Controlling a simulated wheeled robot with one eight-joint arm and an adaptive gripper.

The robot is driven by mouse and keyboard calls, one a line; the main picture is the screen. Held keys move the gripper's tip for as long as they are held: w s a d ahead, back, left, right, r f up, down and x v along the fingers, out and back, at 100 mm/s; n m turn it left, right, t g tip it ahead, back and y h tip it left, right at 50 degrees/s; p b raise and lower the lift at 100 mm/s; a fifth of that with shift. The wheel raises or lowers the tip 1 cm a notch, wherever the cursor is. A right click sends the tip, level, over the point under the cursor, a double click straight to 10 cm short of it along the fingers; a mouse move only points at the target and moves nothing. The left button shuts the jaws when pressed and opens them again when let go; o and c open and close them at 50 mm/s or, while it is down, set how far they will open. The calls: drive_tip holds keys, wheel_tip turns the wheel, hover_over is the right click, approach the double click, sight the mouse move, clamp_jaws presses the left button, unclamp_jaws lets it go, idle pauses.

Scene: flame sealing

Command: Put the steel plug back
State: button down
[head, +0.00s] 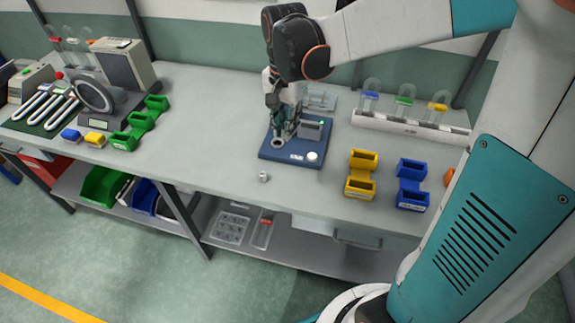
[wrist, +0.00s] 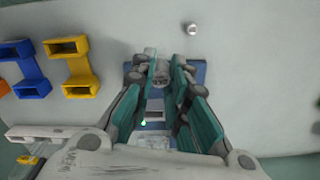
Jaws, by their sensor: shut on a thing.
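My gripper (wrist: 163,68) points down over the blue-based device (head: 281,153) on the bench. Its fingers are closed around a grey round metal part (wrist: 161,76) at the device's front left; the fingers hide much of it. In the head view a round grey ring (head: 278,143) shows just below the fingertips. A small silvery steel piece (head: 263,177), like a short plug, stands alone on the bench in front of the device, apart from my gripper. It also shows at the top of the wrist view (wrist: 192,29). I cannot tell whether the held part is fixed to the device.
Yellow bins (head: 361,175) and blue bins (head: 412,185) stand right of the device. A white rack (head: 410,125) is behind them. Green bins (head: 140,123) and a grey machine (head: 124,66) are at the left. The bench is clear between the device and the green bins.

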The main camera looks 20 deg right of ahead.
sight(286, 183)
wheel_tip(286, 183, down, 20)
drive_tip(key=b, duration=0.6)
drive_tip(key=shift+r, duration=0.2)
drive_tip(key=c, duration=2)
unclamp_jaws()
drive_tip(key=shift+f, duration=0.15)
drive_tip(key=o, duration=0.4)
